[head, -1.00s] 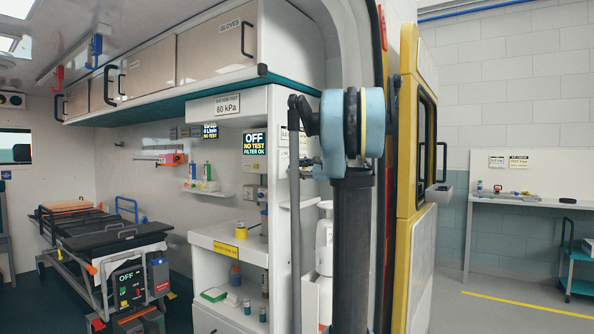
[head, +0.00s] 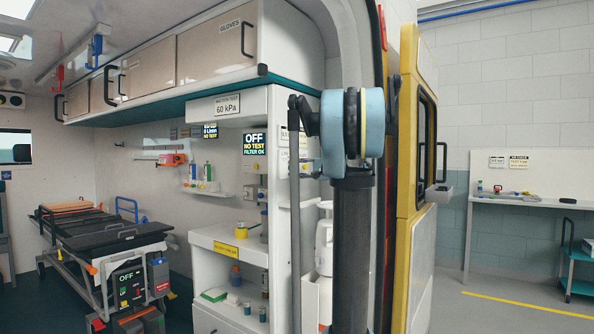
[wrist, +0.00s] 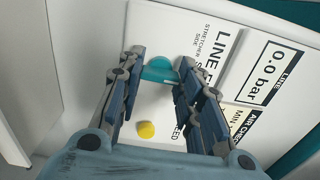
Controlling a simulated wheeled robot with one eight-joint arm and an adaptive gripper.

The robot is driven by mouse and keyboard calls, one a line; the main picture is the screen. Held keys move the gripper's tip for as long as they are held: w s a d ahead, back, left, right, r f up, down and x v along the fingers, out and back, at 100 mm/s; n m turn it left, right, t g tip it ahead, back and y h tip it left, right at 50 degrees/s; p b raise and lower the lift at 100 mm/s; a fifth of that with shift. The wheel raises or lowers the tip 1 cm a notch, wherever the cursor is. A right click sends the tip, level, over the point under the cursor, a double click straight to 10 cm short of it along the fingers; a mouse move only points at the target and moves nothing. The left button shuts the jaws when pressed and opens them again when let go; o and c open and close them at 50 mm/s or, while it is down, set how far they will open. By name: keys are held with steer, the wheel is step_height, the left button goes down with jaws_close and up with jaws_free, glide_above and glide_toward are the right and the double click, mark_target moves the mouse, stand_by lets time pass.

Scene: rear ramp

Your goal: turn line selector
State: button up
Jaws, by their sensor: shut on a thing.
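The line selector (wrist: 158,70) is a small teal knob on a white panel (wrist: 195,28) in the wrist view. The panel's printed words begin with "LINE" and "STRETCHER SIDE", partly covered by my fingers. My gripper (wrist: 161,66) has its two blue-grey fingers on either side of the knob and is shut on it. The fingers hide the knob's sides, and I cannot tell which setting it points to. In the head view my arm rises in front of the cabinet's end, and neither my gripper nor the selector can be made out there.
A yellow round button (wrist: 146,130) sits on the panel near my left finger. A gauge label (wrist: 272,72) reads "0.0 bar". The white cabinet (head: 256,110) and the open yellow door (head: 409,150) flank my arm.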

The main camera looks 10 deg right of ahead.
stand_by(0.5)
steer(key=o, duration=1.1)
steer(key=shift+c, duration=0.2)
steer(key=shift+d, duration=0.1)
steer(key=v, duration=1.1)
steer(key=shift+s+d, duration=0.2)
steer(key=shift+d, duration=0.15)
